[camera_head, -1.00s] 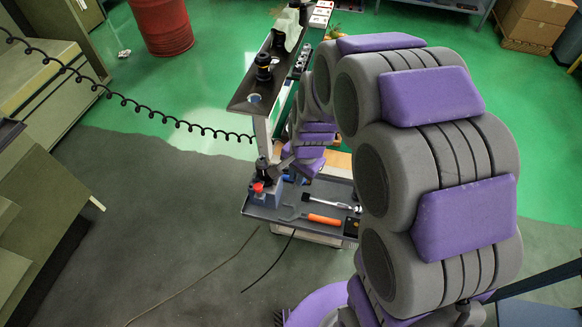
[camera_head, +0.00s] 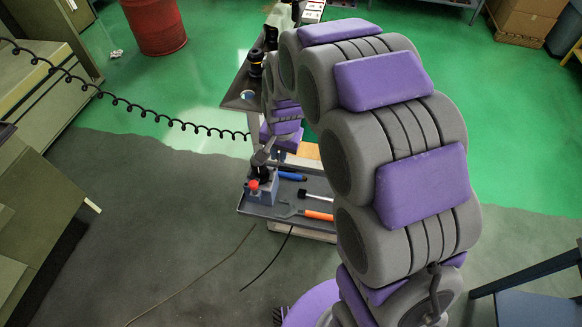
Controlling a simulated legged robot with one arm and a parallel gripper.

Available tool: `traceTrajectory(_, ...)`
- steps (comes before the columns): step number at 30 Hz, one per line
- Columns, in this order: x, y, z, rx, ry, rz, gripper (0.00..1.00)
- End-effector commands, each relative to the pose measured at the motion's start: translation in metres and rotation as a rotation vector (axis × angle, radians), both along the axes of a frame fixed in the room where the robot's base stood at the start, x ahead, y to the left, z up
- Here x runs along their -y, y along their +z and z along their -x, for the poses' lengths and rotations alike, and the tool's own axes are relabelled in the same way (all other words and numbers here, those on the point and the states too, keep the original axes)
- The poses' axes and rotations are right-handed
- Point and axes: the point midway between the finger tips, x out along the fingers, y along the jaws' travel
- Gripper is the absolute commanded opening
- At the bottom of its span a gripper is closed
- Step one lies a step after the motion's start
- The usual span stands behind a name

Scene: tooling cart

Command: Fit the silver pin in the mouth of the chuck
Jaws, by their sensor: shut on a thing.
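My gripper (camera_head: 262,157) is small, dark and partly blurred at the end of my arm, low over the cart. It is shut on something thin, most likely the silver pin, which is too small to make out. Just below it, a black upright piece (camera_head: 262,173), which looks like the chuck, stands in a blue-grey block with a red knob (camera_head: 254,184) on the lower tray. The gripper is right at the top of the black piece; I cannot tell whether they touch. The chuck's mouth is hidden.
The lower tray (camera_head: 247,209) also holds an orange-handled tool (camera_head: 318,215), a black-headed tool (camera_head: 303,194) and a blue-handled tool (camera_head: 292,176). The upper shelf (camera_head: 236,101) carries black holders (camera_head: 256,62). A coiled cable (camera_head: 150,113) hangs at left. My arm covers the cart's right side.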

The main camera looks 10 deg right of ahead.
Motion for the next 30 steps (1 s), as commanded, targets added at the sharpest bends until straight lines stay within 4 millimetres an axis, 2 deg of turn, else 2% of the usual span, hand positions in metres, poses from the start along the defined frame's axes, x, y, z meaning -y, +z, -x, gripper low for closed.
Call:
traceTrajectory(1, -0.010, 0.000, -0.014, 0.019, 0.067, 0.015, 0.00)
traceTrajectory(3, -0.021, 0.004, -0.028, 0.037, 0.164, 0.041, 0.00)
traceTrajectory(10, -0.049, 0.013, -0.062, 0.080, 0.391, 0.112, 0.00)
traceTrajectory(20, -0.054, 0.016, -0.071, 0.092, 0.464, 0.135, 0.00)
traceTrajectory(30, -0.058, -0.003, -0.071, 0.091, 0.463, 0.137, 0.00)
